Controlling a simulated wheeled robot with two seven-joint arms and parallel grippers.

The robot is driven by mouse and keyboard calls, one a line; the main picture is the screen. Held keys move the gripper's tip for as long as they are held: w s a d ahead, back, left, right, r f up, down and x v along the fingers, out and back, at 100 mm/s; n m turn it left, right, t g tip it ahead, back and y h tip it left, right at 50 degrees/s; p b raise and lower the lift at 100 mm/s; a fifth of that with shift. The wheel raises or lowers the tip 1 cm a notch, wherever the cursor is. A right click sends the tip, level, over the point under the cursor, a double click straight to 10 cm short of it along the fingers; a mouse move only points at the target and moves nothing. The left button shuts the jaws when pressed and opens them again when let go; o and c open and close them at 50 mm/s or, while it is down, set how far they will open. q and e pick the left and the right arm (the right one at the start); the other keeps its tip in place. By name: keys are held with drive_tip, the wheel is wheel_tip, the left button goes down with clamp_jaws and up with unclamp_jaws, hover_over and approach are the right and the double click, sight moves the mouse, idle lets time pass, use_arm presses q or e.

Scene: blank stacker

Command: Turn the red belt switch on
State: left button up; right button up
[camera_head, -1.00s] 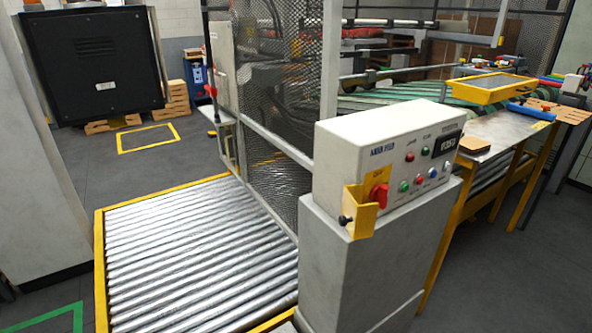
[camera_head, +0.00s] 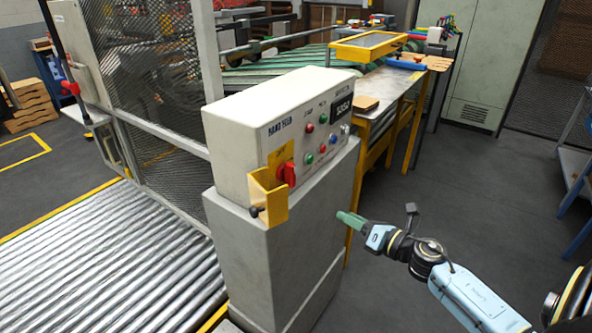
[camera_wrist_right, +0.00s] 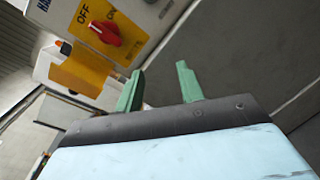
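The red belt switch (camera_head: 287,173) is a rotary knob on a yellow plate, on the front of a white control box (camera_head: 262,118). In the right wrist view the red knob (camera_wrist_right: 105,32) sits upper left, with "OFF" and a partly hidden "ON" printed around it. A yellow bracket (camera_head: 268,197) with a black knob stands just below and left of the switch. My right gripper (camera_head: 350,219) is right of and below the switch, apart from it. In the wrist view its green fingers (camera_wrist_right: 158,88) are spread with nothing between them. My left gripper is not in view.
The box stands on a grey pedestal (camera_head: 270,250). Several buttons and lights (camera_head: 322,148) are right of the switch. A roller conveyor (camera_head: 110,260) lies left, behind it a mesh guard (camera_head: 155,80).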

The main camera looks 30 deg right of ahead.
sight(295, 168)
drive_tip(key=a+r+n+y, duration=0.3)
drive_tip(key=a+r+n, duration=0.1)
drive_tip(key=r+n, duration=0.6)
drive_tip(key=shift+m, duration=0.4)
drive_tip(key=p+x, duration=0.1)
drive_tip(key=x, duration=0.6)
drive_tip(key=p+x, duration=0.1)
drive_tip(key=x, duration=0.3)
drive_tip(key=shift+w+d+r+p, duration=0.2)
drive_tip(key=shift+w+r+p, duration=0.1)
drive_tip(key=shift+w+r, duration=0.15)
drive_tip(key=shift+w+a, duration=0.35)
drive_tip(key=shift+w, duration=0.3)
clamp_jaws()
